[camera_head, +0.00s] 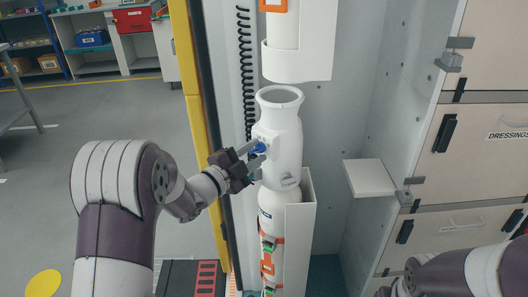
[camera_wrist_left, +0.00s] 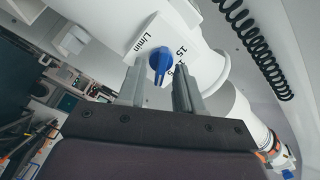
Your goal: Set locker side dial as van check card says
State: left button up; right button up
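The blue dial (camera_head: 258,147) is on the side of a white cylinder unit (camera_head: 283,120) in the locker. In the left wrist view the blue dial (camera_wrist_left: 160,60) sits on a white plate marked "L/min" and "15"; its narrow grip points down toward my gripper, and other marks are partly hidden. My left gripper (camera_head: 250,162) is at the dial. In the left wrist view my left gripper (camera_wrist_left: 159,84) is open, one finger on each side of the dial, with gaps visible. My right arm shows at the lower right, its gripper out of sight. I cannot make out a check card.
A yellow post (camera_head: 203,125) stands left of the locker, beside a black coiled cord (camera_head: 245,70). A small white shelf (camera_head: 370,177) juts out at the right. Drawers, one labelled "DRESSINGS" (camera_head: 507,134), line the right. Open floor lies at the left.

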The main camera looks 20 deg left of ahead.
pick_arm(q)
grip_shut()
jog(key=n+p, duration=0.2)
jog(key=n, duration=0.3)
jog(key=shift+r, duration=0.1)
jog(key=shift+a+f+n+p, duration=0.15)
jog(key=shift+n+p, duration=0.4)
jog(key=shift+n, duration=0.85)
jog(key=shift+f, duration=0.1)
